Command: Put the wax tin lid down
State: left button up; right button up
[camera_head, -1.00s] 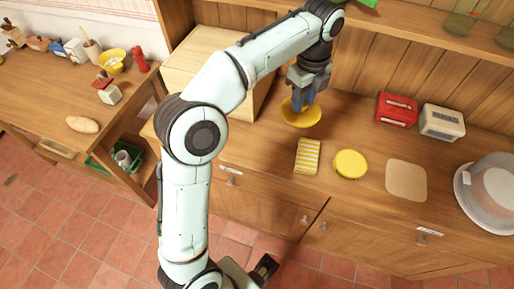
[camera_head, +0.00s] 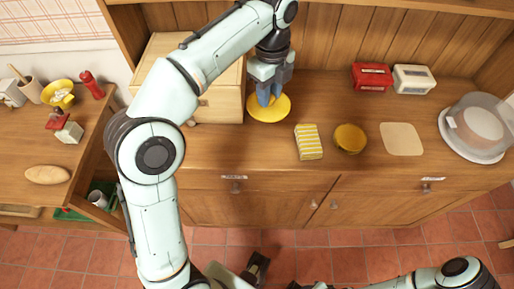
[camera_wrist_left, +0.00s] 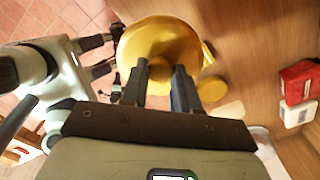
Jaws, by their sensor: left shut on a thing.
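My left gripper (camera_head: 268,98) points down over the back left of the counter and is shut on the round yellow wax tin lid (camera_head: 280,113). In the wrist view the lid (camera_wrist_left: 150,38) is a wide disc with a small knob between my left fingers (camera_wrist_left: 160,85). I cannot tell whether the lid touches the counter. A round amber-topped tin (camera_head: 350,138) stands farther right, beside a yellow striped cloth (camera_head: 308,142). My right gripper (camera_wrist_left: 100,56) shows at the wrist view's left with its two dark fingers apart.
A wooden box (camera_head: 222,98) stands close left of the lid. A red box (camera_head: 372,76) and a white box (camera_head: 413,79) stand at the back. A pale square mat (camera_head: 402,139) and a covered cake stand (camera_head: 478,128) are to the right. Bare counter lies between lid and cloth.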

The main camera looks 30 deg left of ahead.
pick_arm(q)
jog(key=shift+s, duration=0.1)
jog(key=shift+f, duration=0.25)
notch_tip(320, 180, down, 15)
jog(key=b, duration=0.4)
jog(key=shift+r, duration=0.15)
jog(key=shift+f+b, duration=0.7)
jog(key=shift+f, duration=1.7)
pick_arm(e)
jog(key=shift+s+a+f, duration=0.1)
jog(key=shift+s+f, duration=0.15)
jog(key=shift+f, duration=0.65)
jog(key=shift+s+a+f, duration=0.1)
jog(key=shift+s+f, duration=0.1)
jog(key=shift+f, duration=0.7)
jog(key=shift+s+a+f, duration=0.1)
jog(key=shift+s+f, duration=0.15)
jog(key=shift+f, duration=0.65)
pick_arm(q)
jog(key=shift+f, duration=0.2)
jog(key=o, duration=1)
jog(key=shift+o, duration=0.2)
jog(key=shift+r, duration=0.15)
